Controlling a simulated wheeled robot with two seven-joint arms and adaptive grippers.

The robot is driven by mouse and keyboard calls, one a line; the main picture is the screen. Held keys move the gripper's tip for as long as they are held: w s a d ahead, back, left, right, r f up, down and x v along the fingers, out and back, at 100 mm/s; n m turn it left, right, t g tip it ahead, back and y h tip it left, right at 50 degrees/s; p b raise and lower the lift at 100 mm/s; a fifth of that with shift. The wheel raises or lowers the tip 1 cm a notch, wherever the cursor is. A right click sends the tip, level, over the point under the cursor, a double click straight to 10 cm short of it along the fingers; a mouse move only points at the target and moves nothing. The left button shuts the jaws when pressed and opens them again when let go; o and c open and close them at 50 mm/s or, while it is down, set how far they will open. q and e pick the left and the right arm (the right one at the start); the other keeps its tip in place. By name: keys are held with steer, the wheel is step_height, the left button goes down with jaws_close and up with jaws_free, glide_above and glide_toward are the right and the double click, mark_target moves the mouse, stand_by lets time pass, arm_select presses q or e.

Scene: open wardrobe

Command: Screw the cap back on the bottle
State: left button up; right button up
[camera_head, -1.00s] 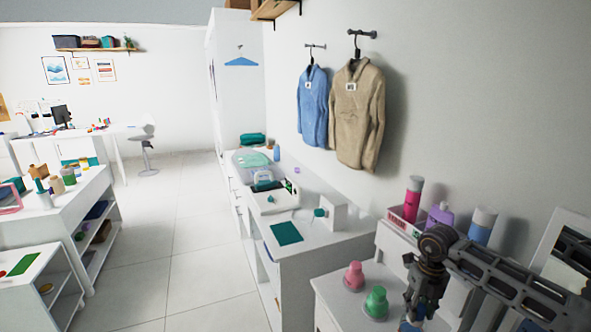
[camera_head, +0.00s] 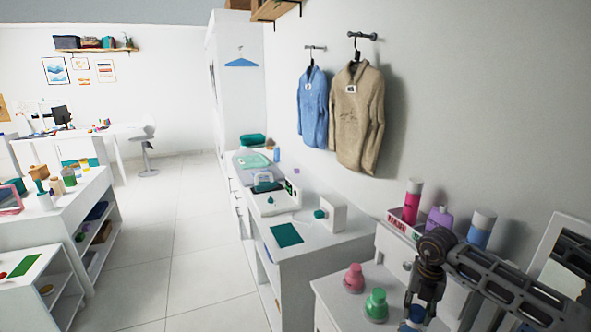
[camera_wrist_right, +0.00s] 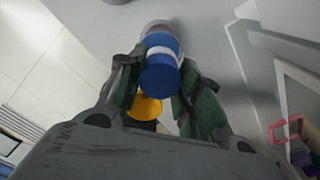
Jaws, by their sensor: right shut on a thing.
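My right gripper (camera_head: 422,305) hangs over the white cabinet top at the lower right in the head view, with its fingers pointing down. A blue round piece (camera_head: 415,316) shows at its fingertips. In the wrist view, a blue cylinder with a white band (camera_wrist_right: 160,72) lies between the fingers of my right gripper (camera_wrist_right: 158,90), which is shut on it. A yellow round piece (camera_wrist_right: 146,107) shows just below the blue end; I cannot tell whether they touch. Which part is cap and which is bottle is unclear. My left gripper is not in view.
A pink piece (camera_head: 354,278) and a green piece (camera_head: 376,305) stand left of the gripper. Behind it are a magenta bottle (camera_head: 412,203), a purple bottle (camera_head: 439,219) and a blue bottle with a pale cap (camera_head: 481,229). A framed mirror-like panel (camera_head: 566,262) stands at the right.

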steer(key=shift+m+p, duration=0.65)
steer(key=shift+m, duration=2.75)
steer(key=o, duration=1.2)
steer(key=shift+c, duration=0.2)
steer(key=shift+n, duration=0.3)
steer(key=shift+c, duration=0.3)
steer(key=shift+n+b, duration=0.6)
steer(key=shift+n, duration=1.1)
steer(key=shift+n+b, duration=0.7)
steer(key=shift+n, duration=1.5)
steer(key=shift+n+b, duration=0.7)
steer(key=shift+n, duration=1.6)
steer(key=shift+n+b, duration=0.6)
steer(key=shift+n, duration=1.6)
